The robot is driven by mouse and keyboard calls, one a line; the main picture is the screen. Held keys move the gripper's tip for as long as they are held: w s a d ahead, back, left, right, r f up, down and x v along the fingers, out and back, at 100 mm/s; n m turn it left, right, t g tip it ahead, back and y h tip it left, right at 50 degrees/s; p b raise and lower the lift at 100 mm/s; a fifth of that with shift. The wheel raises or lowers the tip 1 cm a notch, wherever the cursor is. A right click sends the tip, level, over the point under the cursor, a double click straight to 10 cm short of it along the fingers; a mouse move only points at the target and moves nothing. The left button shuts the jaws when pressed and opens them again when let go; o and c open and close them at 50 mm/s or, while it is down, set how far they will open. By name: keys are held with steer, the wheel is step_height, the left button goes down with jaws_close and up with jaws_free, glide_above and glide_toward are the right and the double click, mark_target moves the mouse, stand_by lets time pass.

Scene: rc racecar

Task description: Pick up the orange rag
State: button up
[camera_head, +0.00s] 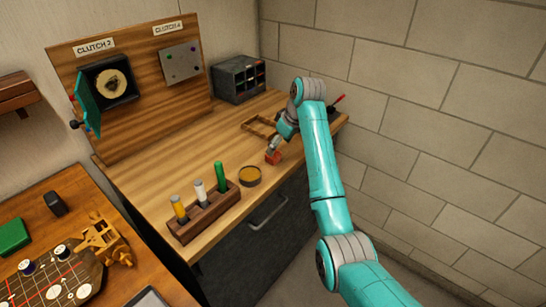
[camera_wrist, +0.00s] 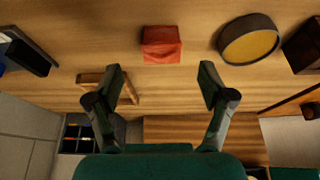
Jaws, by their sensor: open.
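The orange rag looks like a small folded red-orange block (camera_head: 272,157) on the wooden counter, near its front edge. In the wrist view the orange rag (camera_wrist: 161,44) lies just beyond the fingertips, roughly centred between them. My gripper (camera_wrist: 162,82) is open and empty, with one finger on each side of the gap. In the head view my gripper (camera_head: 276,145) is small, reaching down over the counter close by the rag, partly hiding it. I cannot tell the exact height of the fingertips above the counter.
A round tin with a yellow top (camera_head: 250,176) sits close to the rag. A wooden rack (camera_head: 205,212) holds upright tubes. A wooden frame (camera_head: 262,126) lies behind, near a dark drawer organizer (camera_head: 238,80). A block wall (camera_head: 440,110) bounds the right.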

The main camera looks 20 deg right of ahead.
mark_target(273, 157)
steer(key=shift+x, duration=2.9)
steer(key=shift+a, duration=0.15)
steer(key=shift+r, duration=0.1)
steer(key=shift+c, duration=0.2)
steer(key=c, duration=1)
